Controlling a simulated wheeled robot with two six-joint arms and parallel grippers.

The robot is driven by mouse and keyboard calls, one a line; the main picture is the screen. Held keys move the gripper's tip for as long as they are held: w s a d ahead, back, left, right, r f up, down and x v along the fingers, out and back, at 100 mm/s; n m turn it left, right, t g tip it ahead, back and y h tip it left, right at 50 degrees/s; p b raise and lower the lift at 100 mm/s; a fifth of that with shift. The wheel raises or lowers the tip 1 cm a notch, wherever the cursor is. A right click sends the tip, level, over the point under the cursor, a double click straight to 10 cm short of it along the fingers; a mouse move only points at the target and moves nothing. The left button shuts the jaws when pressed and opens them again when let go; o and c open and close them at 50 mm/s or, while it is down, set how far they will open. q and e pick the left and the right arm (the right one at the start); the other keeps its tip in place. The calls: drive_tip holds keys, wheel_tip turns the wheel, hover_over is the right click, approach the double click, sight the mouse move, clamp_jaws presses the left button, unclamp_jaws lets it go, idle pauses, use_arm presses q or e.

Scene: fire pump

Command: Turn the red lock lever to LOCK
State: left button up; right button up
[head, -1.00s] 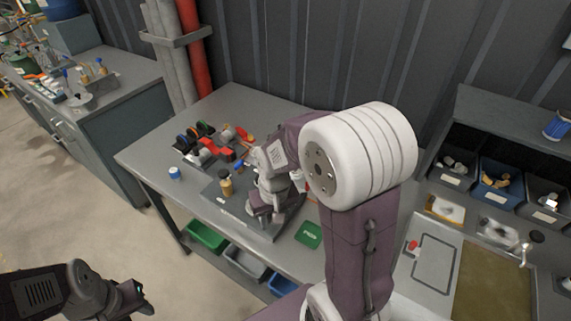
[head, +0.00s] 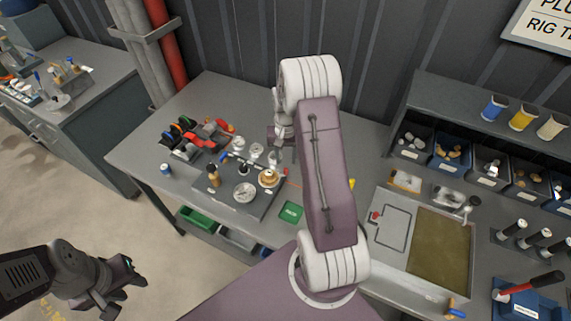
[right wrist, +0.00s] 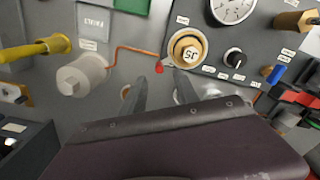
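In the right wrist view, a thin orange-red bent rod with a red tip (right wrist: 159,67) reaches from a white cylinder (right wrist: 82,75) toward a brass cap (right wrist: 187,50). I cannot tell whether this is the lock lever, and no LOCK mark is readable. In the head view, a small red piece (head: 286,171) shows beside the brass cap (head: 268,178). My right gripper (right wrist: 160,92) is open and empty, its two fingers apart near the red tip; in the head view the arm largely hides it. My left gripper (head: 122,285) hangs at the lower left, away from the bench; its opening is unclear.
A pressure gauge (head: 244,193) and a brass fitting (head: 214,176) stand on the grey panel. Red and black valve parts (head: 200,140) lie behind it. A green plate (head: 291,212) lies in front. Bins (head: 450,152) stand right. The bench's left front is mostly clear.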

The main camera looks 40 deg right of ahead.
sight(286, 168)
wheel_tip(286, 168, down, 5)
drive_tip(key=shift+f+p, duration=0.2)
drive_tip(key=shift+p, duration=0.2)
clamp_jaws()
drive_tip(key=shift+w, duration=0.1)
idle(1.1)
